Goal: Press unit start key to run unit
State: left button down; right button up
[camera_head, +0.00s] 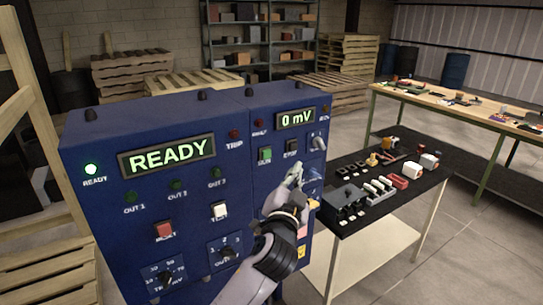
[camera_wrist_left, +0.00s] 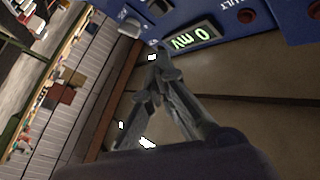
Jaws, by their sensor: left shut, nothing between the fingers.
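A blue control unit (camera_head: 110,220) stands at the left of the head view with its green READY display (camera_head: 167,155) lit. To its right is a second blue panel with a lit 0 mV display (camera_head: 296,118), which also shows in the left wrist view (camera_wrist_left: 193,38). Below that display are a green key (camera_head: 265,154) with a small label, perhaps RUN, and a dark key (camera_head: 291,147). My left gripper (camera_head: 297,168) is shut and empty, close in front of the panel, below and right of the green key. I cannot tell whether it touches the panel. The wrist view shows its closed fingers (camera_wrist_left: 158,52).
The unit also carries a red key (camera_head: 164,231), a white key (camera_head: 219,211) and knobs. A dark table (camera_head: 375,222) with small parts stands to the right. Behind it is a long wooden workbench (camera_head: 470,112). Pallets (camera_head: 150,70) and shelves stand at the back.

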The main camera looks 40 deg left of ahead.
aim_at(267, 154)
pick_arm(q)
jog(key=w+a, duration=0.3)
jog(key=a, duration=0.5)
jog(key=shift+w, duration=0.2)
jog(key=shift+a, duration=0.25)
dwell(1.4)
jog(key=shift+w+a, duration=0.15)
jog(key=shift+a, duration=0.05)
jog(key=shift+w+a, duration=0.2)
jog(key=shift+a, duration=0.3)
dwell(0.8)
jog(key=shift+d, duration=0.1)
jog(key=shift+s+d+f, duration=0.1)
jog(key=shift+s+d, duration=0.3)
jog(key=shift+d, duration=0.35)
